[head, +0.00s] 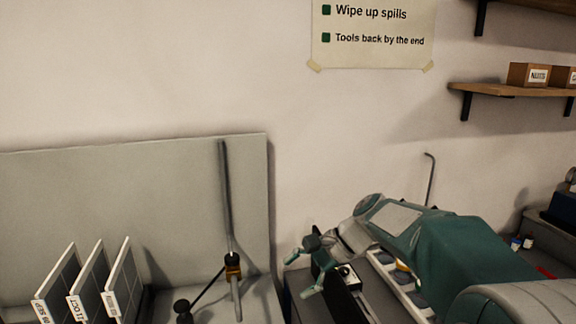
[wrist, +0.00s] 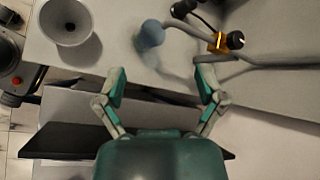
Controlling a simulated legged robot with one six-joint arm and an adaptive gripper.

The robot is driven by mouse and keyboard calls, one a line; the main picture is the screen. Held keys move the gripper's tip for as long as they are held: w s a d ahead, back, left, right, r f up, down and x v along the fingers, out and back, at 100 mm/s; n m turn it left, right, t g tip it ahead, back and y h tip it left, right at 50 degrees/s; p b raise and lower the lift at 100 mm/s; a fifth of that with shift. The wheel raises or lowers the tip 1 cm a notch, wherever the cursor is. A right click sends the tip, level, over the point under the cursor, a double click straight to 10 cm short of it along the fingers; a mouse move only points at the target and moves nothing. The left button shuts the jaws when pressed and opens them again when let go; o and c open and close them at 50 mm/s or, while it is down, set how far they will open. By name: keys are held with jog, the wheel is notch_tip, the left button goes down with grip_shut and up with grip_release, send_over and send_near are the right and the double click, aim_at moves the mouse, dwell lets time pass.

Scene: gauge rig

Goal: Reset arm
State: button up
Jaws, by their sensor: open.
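My gripper (head: 314,264) is at the end of my green arm, at the lower middle of the head view, right of the upright rod. In the wrist view my gripper (wrist: 160,88) has its two fingers spread wide, with nothing held between them. Beyond the fingers lie a pale bench top, a blue-grey round knob (wrist: 152,34) and a bent grey rod (wrist: 270,65) with an orange fitting (wrist: 228,41). The fingers appear apart from these things.
Several labelled panels (head: 88,285) stand at the lower left of the head view. A grey rod (head: 225,195) rises from the bench by an orange fitting (head: 233,266). A white funnel-like cup (wrist: 70,22) is at the wrist view's upper left. Shelves (head: 515,90) hang at upper right.

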jog(key=s+d+n+t+h, duration=0.2)
jog(key=s+d+n+h, duration=0.1)
jog(key=s, duration=0.4)
jog(key=s+d+f+n+t+h, duration=0.1)
jog(key=s+d+n+t+h, duration=0.1)
jog(key=s+d, duration=0.4)
jog(key=s+d+f+n+t+h, duration=0.1)
jog(key=s+d+n+h, duration=0.3)
jog(key=s, duration=0.5)
jog(key=shift+d+n+t, duration=0.25)
jog(key=shift+n+t, duration=0.25)
